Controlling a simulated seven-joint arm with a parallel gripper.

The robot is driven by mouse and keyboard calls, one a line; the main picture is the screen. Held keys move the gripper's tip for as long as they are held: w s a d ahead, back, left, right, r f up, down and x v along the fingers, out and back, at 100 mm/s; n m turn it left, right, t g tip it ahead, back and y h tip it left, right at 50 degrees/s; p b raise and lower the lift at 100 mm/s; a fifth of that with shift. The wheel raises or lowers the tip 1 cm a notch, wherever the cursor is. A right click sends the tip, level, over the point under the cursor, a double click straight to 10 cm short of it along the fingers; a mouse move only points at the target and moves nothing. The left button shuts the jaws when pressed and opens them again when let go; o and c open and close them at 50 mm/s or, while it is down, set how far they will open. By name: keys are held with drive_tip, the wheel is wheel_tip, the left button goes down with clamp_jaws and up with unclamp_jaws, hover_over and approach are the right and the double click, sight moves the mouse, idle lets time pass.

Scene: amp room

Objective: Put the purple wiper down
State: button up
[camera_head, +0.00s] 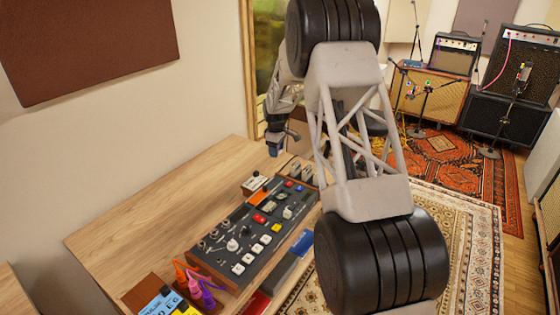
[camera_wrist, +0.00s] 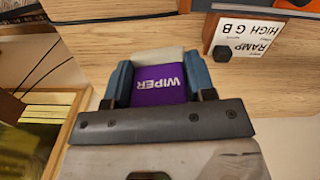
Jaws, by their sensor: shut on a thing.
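The purple wiper (camera_wrist: 160,86) is a small block with the word WIPER on it, seen in the wrist view between the two blue-grey fingers of my gripper (camera_wrist: 158,82). My gripper is shut on it. In the head view my gripper (camera_head: 277,146) hangs by the far right end of the wooden table (camera_head: 130,228), beyond the control panel. The wiper cannot be made out in the head view. In the wrist view wood surface (camera_wrist: 130,38) shows beyond the fingertips. I cannot tell whether the wiper touches it.
A black control panel (camera_head: 262,232) with knobs and buttons lies along the table. A labelled card (camera_wrist: 245,38) stands near my gripper. Coloured cards (camera_head: 165,303) and orange and purple bottles (camera_head: 196,287) are at the near end. The table's left part is bare.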

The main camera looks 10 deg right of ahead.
drive_tip(key=w+d+f+n, duration=0.1)
drive_tip(key=w+d, duration=0.1)
drive_tip(key=w, duration=0.5)
drive_tip(key=w+d+f+n, duration=0.1)
drive_tip(key=w+d, duration=0.1)
drive_tip(key=w, duration=0.4)
drive_tip(key=shift+w+d+f, duration=0.15)
drive_tip(key=shift+w+f, duration=0.1)
drive_tip(key=shift+w, duration=0.1)
drive_tip(key=shift+f, duration=0.1)
hover_over(280, 159)
drive_tip(key=shift+s+f, duration=0.1)
drive_tip(key=shift+f, duration=2.9)
drive_tip(key=shift+f, duration=0.15)
drive_tip(key=shift+f, duration=1.75)
drive_tip(key=shift+f, duration=0.1)
drive_tip(key=o, duration=1)
drive_tip(key=shift+o, duration=0.2)
